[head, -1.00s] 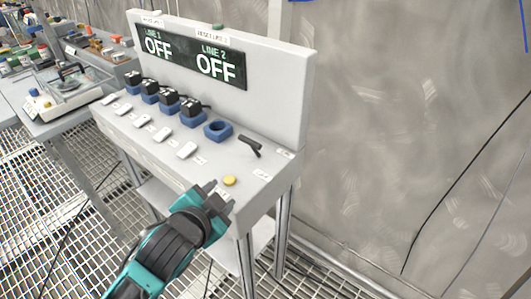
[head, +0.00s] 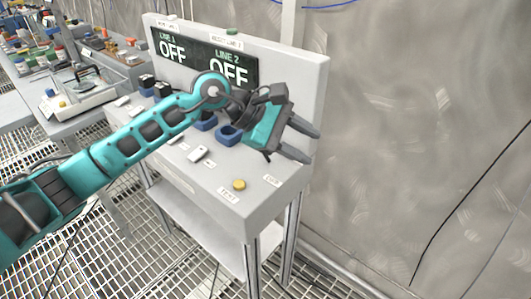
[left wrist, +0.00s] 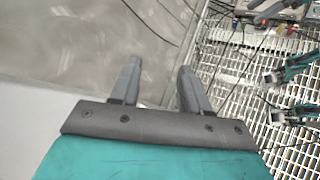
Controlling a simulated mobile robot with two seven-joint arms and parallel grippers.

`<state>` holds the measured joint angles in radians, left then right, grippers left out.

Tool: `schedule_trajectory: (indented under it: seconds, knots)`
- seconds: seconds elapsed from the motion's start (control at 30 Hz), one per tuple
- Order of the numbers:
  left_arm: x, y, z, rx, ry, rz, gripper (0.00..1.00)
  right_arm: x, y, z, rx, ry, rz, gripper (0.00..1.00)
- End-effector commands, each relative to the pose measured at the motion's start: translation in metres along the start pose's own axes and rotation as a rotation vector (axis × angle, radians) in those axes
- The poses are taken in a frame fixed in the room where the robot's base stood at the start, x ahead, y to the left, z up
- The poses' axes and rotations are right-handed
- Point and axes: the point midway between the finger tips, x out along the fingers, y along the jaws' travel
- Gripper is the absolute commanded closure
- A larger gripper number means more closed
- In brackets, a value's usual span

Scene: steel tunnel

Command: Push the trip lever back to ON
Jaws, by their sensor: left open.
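The grey control bench (head: 205,185) has a back panel whose display (head: 172,48) reads OFF for line 1 and OFF for line 2. The trip lever is hidden now behind my left gripper (head: 313,146). That gripper is open and empty, over the right end of the bench top, its fingers pointing right past the bench edge. In the left wrist view its two fingers (left wrist: 158,80) are apart with nothing between them. The lever cannot be made out there.
A yellow button (head: 239,184) sits at the bench's front right. A blue socket (head: 229,135) and white switches (head: 199,154) lie beside my left arm. A steel wall (head: 420,120) stands to the right. Another bench (head: 85,110) is at the left.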

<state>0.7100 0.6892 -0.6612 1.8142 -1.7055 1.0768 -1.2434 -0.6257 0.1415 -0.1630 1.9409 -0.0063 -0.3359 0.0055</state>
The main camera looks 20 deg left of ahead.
Motion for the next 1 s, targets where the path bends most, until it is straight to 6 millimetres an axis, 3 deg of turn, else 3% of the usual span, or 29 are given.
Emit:
schedule_trajectory:
  seconds: [0.03,0.1,0.2,0.3,0.4,0.57,1.0]
  knots:
    - [-0.015,0.005,-0.025,0.093,0.131,-0.051,0.54,0.000,0.000,0.000,0.000,0.000,0.000,0.57]
    - [-0.035,0.009,-0.055,0.190,0.285,-0.128,0.54,0.000,0.000,0.001,0.000,-0.001,0.000,0.57]
    - [-0.064,0.014,-0.086,0.273,0.451,-0.217,0.54,0.000,0.000,0.001,0.000,-0.001,0.000,0.57]
    - [-0.084,0.016,-0.102,0.311,0.546,-0.273,0.54,0.000,0.000,0.001,0.000,-0.001,0.000,0.57]
    - [-0.090,0.016,-0.110,0.322,0.583,-0.297,0.54,0.000,0.000,0.001,0.000,-0.001,0.000,0.57]
    - [-0.076,0.012,-0.119,0.321,0.583,-0.303,0.54,-0.001,0.000,0.000,0.000,-0.001,0.000,0.57]
    - [-0.006,-0.004,-0.168,0.320,0.580,-0.299,0.54,-0.002,0.000,-0.003,0.000,-0.001,0.000,0.57]
